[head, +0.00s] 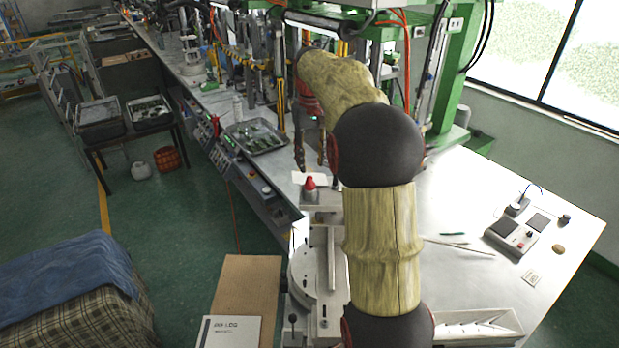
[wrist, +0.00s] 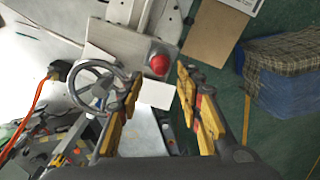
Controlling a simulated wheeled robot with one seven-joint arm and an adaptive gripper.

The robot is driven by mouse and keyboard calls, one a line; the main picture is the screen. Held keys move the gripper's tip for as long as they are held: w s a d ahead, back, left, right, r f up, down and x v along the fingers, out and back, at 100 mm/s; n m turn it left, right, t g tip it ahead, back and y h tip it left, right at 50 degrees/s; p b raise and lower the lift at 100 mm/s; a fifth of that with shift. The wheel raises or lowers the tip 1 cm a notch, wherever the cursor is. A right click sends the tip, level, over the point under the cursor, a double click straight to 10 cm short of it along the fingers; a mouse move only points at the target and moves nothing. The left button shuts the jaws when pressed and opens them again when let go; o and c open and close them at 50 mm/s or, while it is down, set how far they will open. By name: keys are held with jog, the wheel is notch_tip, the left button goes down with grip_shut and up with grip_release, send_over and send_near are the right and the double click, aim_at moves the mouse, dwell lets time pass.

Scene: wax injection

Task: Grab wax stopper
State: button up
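The wax stopper appears as a small red rounded piece (head: 310,184) on a grey base, at the left edge of the metal worktable in the head view. In the wrist view the red stopper (wrist: 159,64) shows from above, on a light metal block, just beyond the gap between the fingertips. My gripper (head: 310,161) points down above the stopper in the head view. The two yellow-padded fingers of my gripper (wrist: 160,75) stand apart with nothing between them. No contact with the stopper shows.
A white card (head: 309,177) lies behind the stopper. A grey tray with green parts (head: 256,137) stands on the bench to the left. A round metal fixture (head: 305,272) sits below. A small control box (head: 511,238) is at the right; the table's middle right is mostly clear.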

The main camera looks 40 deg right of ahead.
aim_at(310, 177)
notch_tip(310, 177, down, 3)
jog(key=shift+r, duration=0.15)
jog(key=f, duration=0.2)
jog(key=w+f, duration=0.1)
jog(key=f, duration=0.1)
jog(key=shift+d+f+p, duration=0.1)
jog(key=shift+p, duration=0.2)
jog(key=shift+s+f, duration=0.1)
jog(key=shift+f, duration=0.25)
jog(key=c, duration=0.4)
jog(key=c, duration=0.3)
jog(key=shift+c, duration=0.5)
jog(key=shift+r, duration=0.1)
